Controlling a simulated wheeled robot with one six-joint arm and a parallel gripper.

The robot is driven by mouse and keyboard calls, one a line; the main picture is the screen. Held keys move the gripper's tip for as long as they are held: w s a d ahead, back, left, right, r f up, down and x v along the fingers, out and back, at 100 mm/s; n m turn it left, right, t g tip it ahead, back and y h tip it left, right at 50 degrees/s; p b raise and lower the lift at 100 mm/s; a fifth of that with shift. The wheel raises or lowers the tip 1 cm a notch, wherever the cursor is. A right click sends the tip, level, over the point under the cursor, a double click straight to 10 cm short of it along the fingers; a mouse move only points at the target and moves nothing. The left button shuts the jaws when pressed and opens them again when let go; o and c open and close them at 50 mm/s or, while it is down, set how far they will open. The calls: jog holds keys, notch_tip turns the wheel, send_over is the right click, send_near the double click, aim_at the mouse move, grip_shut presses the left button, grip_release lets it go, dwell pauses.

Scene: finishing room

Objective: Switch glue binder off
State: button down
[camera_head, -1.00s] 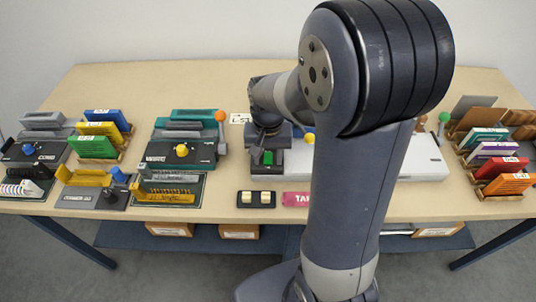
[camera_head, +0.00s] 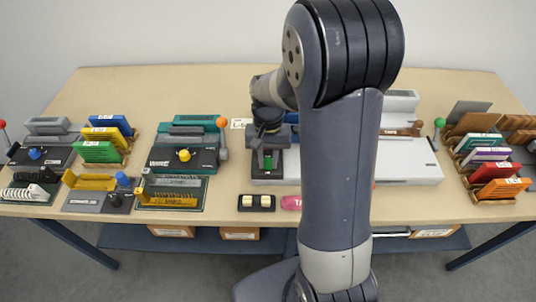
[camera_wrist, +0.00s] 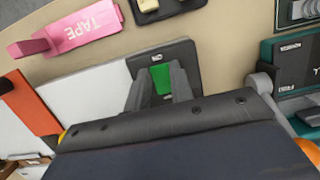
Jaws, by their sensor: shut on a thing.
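The long white machine, which I take as the glue binder (camera_head: 410,170), stands right of centre on the table, partly hidden behind my arm. Its white body also shows in the wrist view (camera_wrist: 98,92). My gripper (camera_head: 268,152) is over this panel. In the wrist view my gripper (camera_wrist: 160,88) has its two fingers at the sides of the green switch, shut on it. The switch's lower part is hidden by the fingers.
A teal machine (camera_head: 190,135) with an orange-knobbed lever (camera_head: 222,137) stands close left of my gripper. Racks of coloured books (camera_head: 500,188) stand at the right.

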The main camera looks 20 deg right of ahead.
aim_at(268, 158)
jog(key=shift+w+r+g+p, duration=0.1)
jog(key=shift+w+g+p, duration=0.05)
jog(key=shift+g+p, duration=0.25)
jog(key=c, duration=1.2)
grip_release()
jog(key=shift+c, duration=0.2)
jog(key=v, duration=1)
jog(key=shift+d+r+b, duration=0.25)
jog(key=shift+r+b, duration=0.1)
jog(key=shift+b, duration=0.05)
jog(key=shift+f, duration=0.15)
